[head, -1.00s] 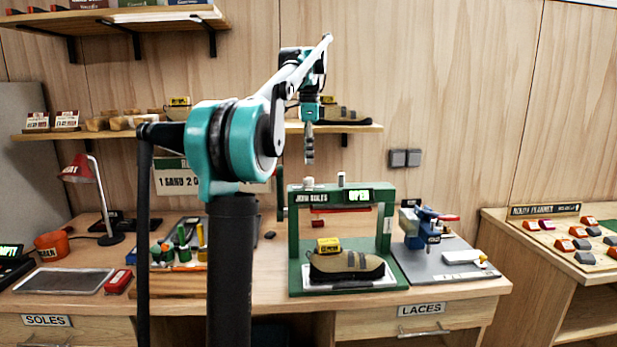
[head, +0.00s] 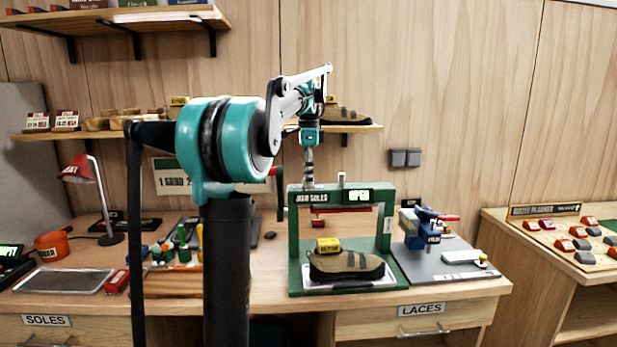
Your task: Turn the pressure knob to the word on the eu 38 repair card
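A green press (head: 293,240) labelled JOIN SOLES stands on the bench, its small screen (head: 356,196) reading OPEN. A small pale knob-like part (head: 341,180) rises from the top of its beam. My gripper (head: 309,184) points down at the left part of the beam top, just above the label. It overlaps a small dark part there, and I cannot tell whether they touch. Its fingers look close together, but their opening is unclear. A tan and dark shoe (head: 347,264) with a yellow tag (head: 328,245) sits in the press. I cannot read any EU 38 card or pressure word.
A blue clamp tool (head: 422,230) on a grey plate stands right of the press. A shelf (head: 360,128) with shoes is behind my arm. A red lamp (head: 77,169), an orange pot (head: 50,243) and a tray (head: 66,281) are at left.

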